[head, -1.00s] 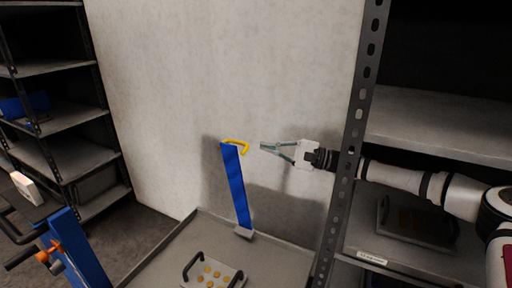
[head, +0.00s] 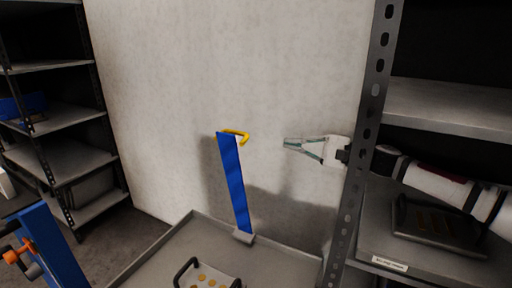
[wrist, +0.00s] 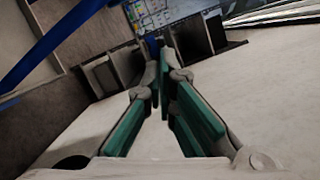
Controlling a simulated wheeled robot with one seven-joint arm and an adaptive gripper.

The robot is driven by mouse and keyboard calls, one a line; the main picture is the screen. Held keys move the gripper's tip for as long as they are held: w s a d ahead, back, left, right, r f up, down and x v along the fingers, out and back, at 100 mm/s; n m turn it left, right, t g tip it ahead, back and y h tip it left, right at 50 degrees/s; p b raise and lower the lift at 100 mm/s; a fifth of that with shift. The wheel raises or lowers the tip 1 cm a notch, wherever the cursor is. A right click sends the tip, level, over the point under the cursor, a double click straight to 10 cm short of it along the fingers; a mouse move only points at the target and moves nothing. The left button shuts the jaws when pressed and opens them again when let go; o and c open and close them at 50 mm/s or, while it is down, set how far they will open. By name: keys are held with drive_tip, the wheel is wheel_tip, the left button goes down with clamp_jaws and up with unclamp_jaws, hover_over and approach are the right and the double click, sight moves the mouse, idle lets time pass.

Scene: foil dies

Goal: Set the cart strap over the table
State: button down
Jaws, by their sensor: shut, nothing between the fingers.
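A blue strap (head: 235,183) stands nearly upright, leaning slightly left, on a small grey block. A yellow hook-shaped handle (head: 238,135) sticks out to the right from its top. The grey block is on a grey table (head: 165,254) with a raised rim. My gripper (head: 287,143) is to the right of the yellow handle, clearly apart from it, its fingers shut and empty. In the wrist view the green-padded fingers (wrist: 163,108) close together towards the tips. A blue strip crosses the upper left there; I cannot tell whether it is the same strap.
A plate with black handles and gold discs (head: 207,278) lies on the table. A perforated shelf post (head: 366,130) stands close to my arm, with a dark tray (head: 435,222) on the shelf behind. Another blue post (head: 62,250) with orange fittings is at lower left. A pale wall backs the table.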

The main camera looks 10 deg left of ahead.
drive_tip(key=s+a+r, duration=0.2)
drive_tip(key=a, duration=0.9)
drive_tip(key=shift+s+r, duration=0.2)
drive_tip(key=shift+r, duration=0.05)
drive_tip(key=shift+n, duration=0.8)
drive_tip(key=s, duration=0.1)
drive_tip(key=s+a+p, duration=0.1)
drive_tip(key=s, duration=0.2)
drive_tip(key=shift+s+a+f+p, duration=0.15)
drive_tip(key=shift+s+a+p, duration=0.1)
drive_tip(key=shift+a+p, duration=0.1)
drive_tip(key=shift+w, duration=0.1)
